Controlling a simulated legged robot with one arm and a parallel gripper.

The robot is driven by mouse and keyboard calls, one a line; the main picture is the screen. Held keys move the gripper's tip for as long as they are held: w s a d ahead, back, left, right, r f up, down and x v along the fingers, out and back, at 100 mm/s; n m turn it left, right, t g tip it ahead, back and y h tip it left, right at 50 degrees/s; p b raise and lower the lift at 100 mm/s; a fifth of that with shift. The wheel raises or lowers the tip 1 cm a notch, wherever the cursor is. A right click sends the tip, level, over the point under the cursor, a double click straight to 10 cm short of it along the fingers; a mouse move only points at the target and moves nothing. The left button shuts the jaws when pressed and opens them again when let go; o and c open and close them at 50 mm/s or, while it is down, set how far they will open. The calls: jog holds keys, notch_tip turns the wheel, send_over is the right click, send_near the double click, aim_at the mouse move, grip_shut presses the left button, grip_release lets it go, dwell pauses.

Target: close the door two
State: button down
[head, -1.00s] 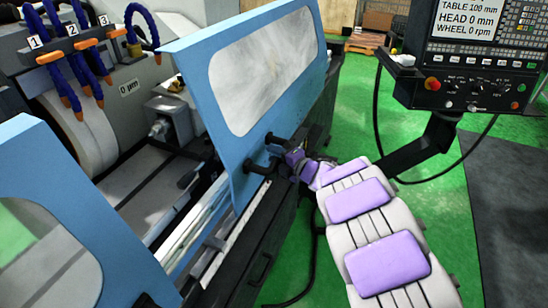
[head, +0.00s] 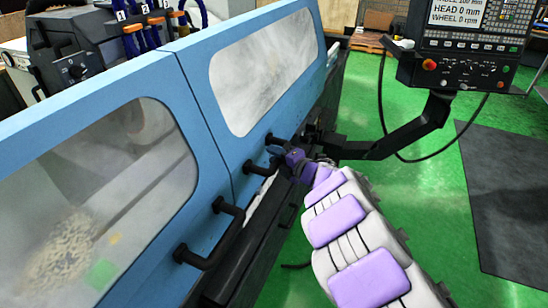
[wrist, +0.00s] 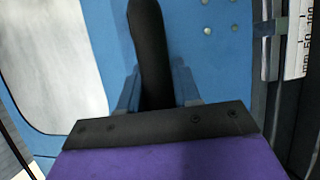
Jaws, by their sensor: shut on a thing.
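Two blue doors with windows stand on the front of the grinder. The right door (head: 228,125) and the left door (head: 60,100) meet edge to edge along a thin seam, with no gap visible. The right door has a black bar handle (head: 257,167) at its lower side. My gripper (head: 280,152) is at this handle. In the wrist view, my gripper (wrist: 155,85) has its two blue-grey fingers on either side of the black handle (wrist: 147,35), shut on it. The left door has its own black handle (head: 210,238), free of my gripper.
A control console (head: 465,55) hangs on a dark arm (head: 405,135) at the right, beyond my arm. A cable loops below it. Green floor (head: 430,210) with a dark mat (head: 510,200) lies open at the right.

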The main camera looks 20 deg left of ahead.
jog(key=shift+s+f, duration=0.15)
jog(key=shift+f, duration=0.4)
jog(key=c, duration=1.2)
grip_release()
jog(key=shift+o, duration=1.3)
jog(key=shift+s+d+r, duration=0.15)
jog(key=shift+r, duration=0.05)
jog(key=shift+o, duration=0.3)
jog(key=shift+r, duration=0.1)
jog(key=shift+r, duration=0.1)
jog(key=p+v, duration=0.3)
jog(key=v, duration=1.4)
jog(key=shift+d, duration=0.1)
